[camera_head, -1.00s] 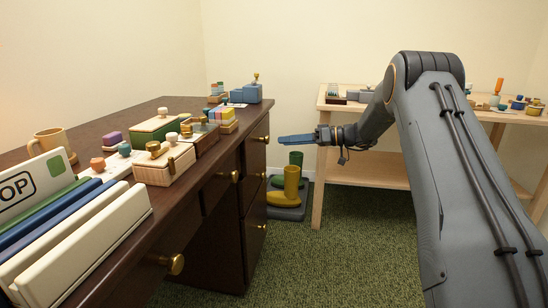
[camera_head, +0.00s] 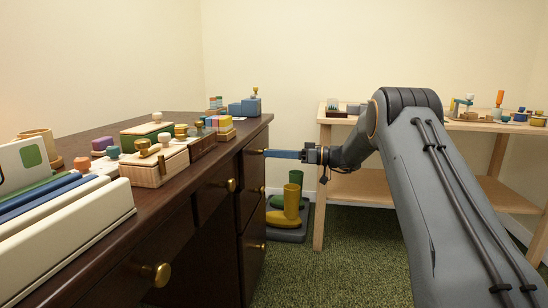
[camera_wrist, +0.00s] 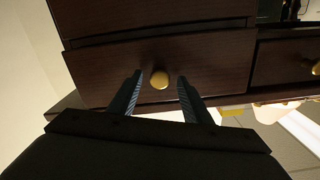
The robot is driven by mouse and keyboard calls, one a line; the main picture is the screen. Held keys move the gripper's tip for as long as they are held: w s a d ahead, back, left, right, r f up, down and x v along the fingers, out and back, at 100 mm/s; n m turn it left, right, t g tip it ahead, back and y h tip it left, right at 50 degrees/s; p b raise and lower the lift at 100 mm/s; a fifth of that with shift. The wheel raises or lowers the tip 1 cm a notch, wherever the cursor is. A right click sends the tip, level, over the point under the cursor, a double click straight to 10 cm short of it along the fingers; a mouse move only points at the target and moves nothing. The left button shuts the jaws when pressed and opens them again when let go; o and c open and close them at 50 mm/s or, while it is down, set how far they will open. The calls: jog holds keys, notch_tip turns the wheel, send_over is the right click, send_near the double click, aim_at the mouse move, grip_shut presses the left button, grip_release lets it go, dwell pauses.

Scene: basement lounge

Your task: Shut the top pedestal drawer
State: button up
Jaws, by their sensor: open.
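The top pedestal drawer (camera_wrist: 215,65) has a dark brown wooden front at the desk's right end. Its round brass knob (camera_wrist: 159,79) faces my gripper. In the head view the drawer front (camera_head: 255,148) is seen nearly edge-on, so how far it stands out is hard to tell. My gripper (camera_head: 268,153) points left at it with its blue-grey fingers at the knob's height. In the wrist view the two fingers (camera_wrist: 160,88) are apart, one on each side of the knob. Nothing is held. Contact with the knob or front cannot be told.
Two lower drawers, with brass knobs (camera_head: 262,190), are below. The desk top (camera_head: 205,172) carries boxes, a mug and files. A green and yellow boot pair (camera_head: 291,200) stands on a tray beyond the pedestal. A light wooden shelf table (camera_head: 400,185) stands behind my arm. Green carpet is clear in front.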

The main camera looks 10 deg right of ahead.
jog(key=shift+a, duration=0.2)
jog(key=shift+c, duration=0.4)
grip_shut()
jog(key=shift+x, duration=1.05)
jog(key=shift+o, duration=0.4)
grip_release()
jog(key=shift+a, duration=0.3)
jog(key=p+v, duration=0.2)
jog(key=v, duration=0.6)
jog(key=shift+d, duration=0.2)
